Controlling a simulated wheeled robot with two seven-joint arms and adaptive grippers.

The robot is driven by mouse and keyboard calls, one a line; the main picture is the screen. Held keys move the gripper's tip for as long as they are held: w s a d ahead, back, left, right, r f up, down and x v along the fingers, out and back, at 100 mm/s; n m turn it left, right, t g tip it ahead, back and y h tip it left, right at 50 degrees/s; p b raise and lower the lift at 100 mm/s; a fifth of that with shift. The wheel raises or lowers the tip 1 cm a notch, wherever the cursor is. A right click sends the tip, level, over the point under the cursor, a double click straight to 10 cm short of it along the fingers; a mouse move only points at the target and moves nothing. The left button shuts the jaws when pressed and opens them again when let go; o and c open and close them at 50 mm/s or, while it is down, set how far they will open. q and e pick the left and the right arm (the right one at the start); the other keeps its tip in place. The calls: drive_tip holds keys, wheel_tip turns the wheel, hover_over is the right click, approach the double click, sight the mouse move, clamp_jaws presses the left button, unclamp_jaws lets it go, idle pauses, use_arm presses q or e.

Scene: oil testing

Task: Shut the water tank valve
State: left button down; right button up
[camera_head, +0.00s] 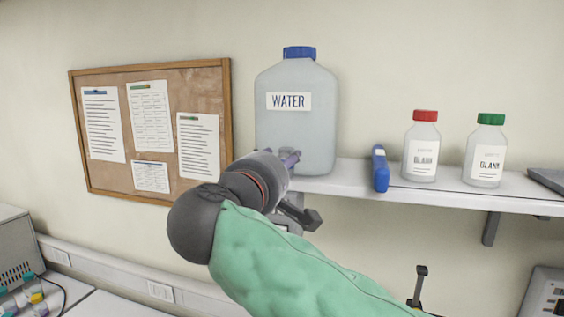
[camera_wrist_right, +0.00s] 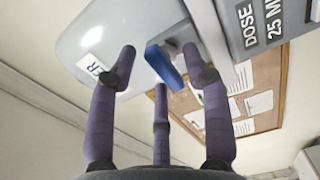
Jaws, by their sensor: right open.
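The water tank (camera_head: 296,125) is a translucent jug with a blue cap and a "WATER" label, standing at the left end of the shelf. In the right wrist view the tank (camera_wrist_right: 130,25) fills the upper left, and its blue valve handle (camera_wrist_right: 164,67) sticks out from a grey fitting. My right gripper (camera_head: 290,158) is in front of the tank's lower part and hides the valve in the head view. In the wrist view its purple fingers (camera_wrist_right: 160,65) are spread around the handle, open; contact cannot be told. My left gripper is not in view.
The white shelf (camera_head: 445,192) also holds a blue handheld device (camera_head: 380,169), a red-capped bottle (camera_head: 421,146) and a green-capped bottle (camera_head: 486,150) to the right. A cork board (camera_head: 205,90) hangs at the left.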

drive_tip(key=v, duration=1)
drive_tip(key=shift+s, duration=0.1)
